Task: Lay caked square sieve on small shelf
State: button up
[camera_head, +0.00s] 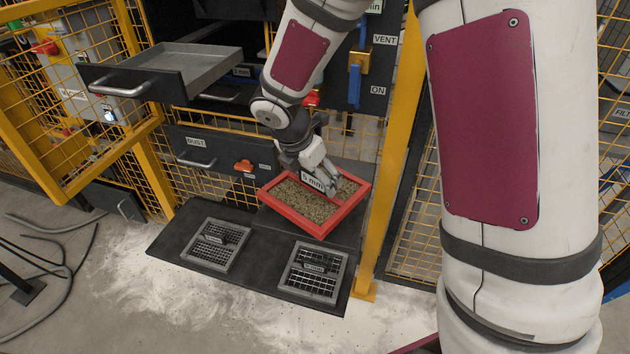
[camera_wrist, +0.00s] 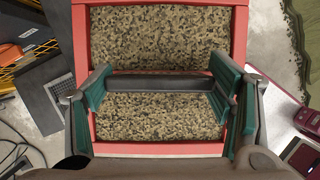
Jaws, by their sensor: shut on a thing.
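The caked square sieve (camera_head: 305,203) has a red frame and a mesh covered in brown, speckled material; it fills the middle of the wrist view (camera_wrist: 160,118). My gripper (camera_head: 322,180) is over it, shut on the dark handle bar (camera_wrist: 160,84) that crosses its middle. A tag reading "5 mm" shows on the sieve's handle. The sieve looks roughly level, above the right part of a low dark shelf (camera_head: 175,240). I cannot tell whether it touches the surface beneath, nor surely which ledge is the small shelf.
Two grey grid sieves (camera_head: 216,245) (camera_head: 313,272) lie on the low dark shelf. An open drawer tray (camera_head: 185,68) juts out at upper left. A yellow post (camera_head: 385,150) stands close right of the sieve. Pale powder (camera_head: 200,315) covers the floor in front.

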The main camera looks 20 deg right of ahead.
aim_at(316, 183)
jog(key=shift+w+d, duration=0.2)
jog(key=shift+w, duration=0.2)
jog(key=shift+a+b+x, duration=0.2)
jog(key=shift+b+x, duration=0.05)
jog(key=shift+x, duration=0.65)
jog(key=shift+a+b+x, duration=0.2)
jog(key=shift+x, duration=0.7)
jog(key=shift+f, duration=0.25)
jog(key=o, duration=1.5)
jog(key=p+v, duration=0.2)
jog(key=v, duration=1)
jog(key=shift+d+r, duration=0.1)
jog(key=shift+r, duration=0.1)
